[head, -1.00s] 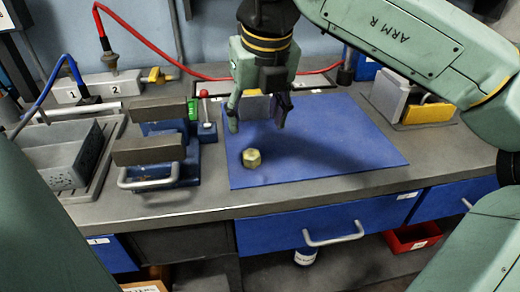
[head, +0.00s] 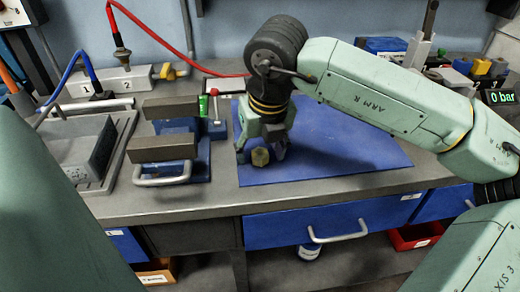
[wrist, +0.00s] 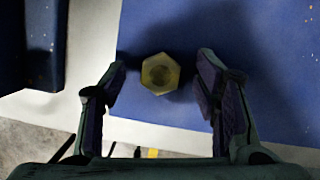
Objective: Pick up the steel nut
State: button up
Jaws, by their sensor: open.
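The steel nut (head: 260,157) is a hexagonal, yellowish metal piece lying on the blue mat (head: 340,150) near its front left. In the wrist view my gripper (wrist: 162,80) is open, with gaps between the nut and both fingers. The fingertips are close to mat level; I cannot tell whether they touch the mat.
A vise-like block with a silver handle (head: 163,178) stands just left of the mat. A grey tray (head: 75,150) is farther left. The right part of the mat is clear. The bench's front edge and blue drawer (head: 330,220) lie in front.

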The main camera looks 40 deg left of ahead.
jog(key=c, duration=1.3)
jog(key=shift+r, duration=0.2)
